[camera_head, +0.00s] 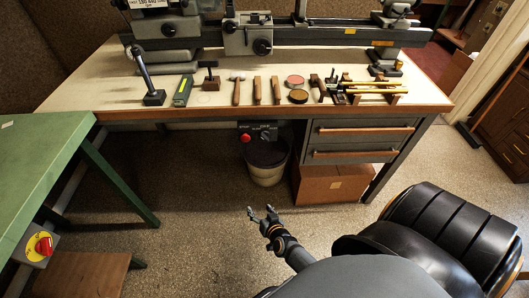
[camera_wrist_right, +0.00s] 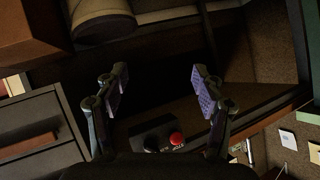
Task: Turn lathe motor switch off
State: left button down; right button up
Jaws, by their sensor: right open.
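The lathe (camera_head: 255,35) stands along the back of the bench. A dark switch box (camera_head: 262,129) with a red button (camera_head: 246,137) hangs under the bench's front edge. In the right wrist view the box (camera_wrist_right: 150,138) and its red button (camera_wrist_right: 177,138) show low in the picture, beyond the fingers and partly hidden by my gripper's body. My right gripper (camera_head: 262,213) is open and empty, over the floor in front of the bench, apart from the box. Its spread fingers also show in the wrist view (camera_wrist_right: 161,86). My left gripper is not in view.
A bin (camera_head: 266,172) stands below the switch box, beside a cardboard box (camera_head: 330,186) under the drawers (camera_head: 360,142). Hand tools line the bench top (camera_head: 120,88). A green table (camera_head: 40,165) with a red-and-yellow switch (camera_head: 44,246) is at left. A black seat (camera_head: 450,230) is at right. The floor between is clear.

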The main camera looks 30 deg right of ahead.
jog(key=w+d+r+m+t+h+b, duration=0.2)
jog(key=w+r+m+t+h, duration=0.15)
jog(key=w+r, duration=0.3)
jog(key=m+h+b, duration=0.3)
jog(key=m+h, duration=0.2)
jog(key=m, duration=0.2)
send_near(265, 140)
jog(key=shift+g+y, duration=0.25)
jog(key=shift+g, duration=0.1)
jog(key=x, duration=0.5)
jog(key=b+x, duration=0.1)
jog(key=x, duration=0.2)
jog(key=shift+w+d+r, duration=0.15)
jog(key=shift+w+r, duration=0.15)
jog(key=shift+r, duration=0.05)
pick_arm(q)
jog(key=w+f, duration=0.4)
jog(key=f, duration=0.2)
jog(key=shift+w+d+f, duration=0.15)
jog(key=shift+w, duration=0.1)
pick_arm(e)
jog(key=shift+w+d, duration=0.25)
jog(key=shift+w, duration=0.1)
jog(key=c, duration=1.2)
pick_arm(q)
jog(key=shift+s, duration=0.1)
pick_arm(e)
jog(key=shift+o, duration=0.2)
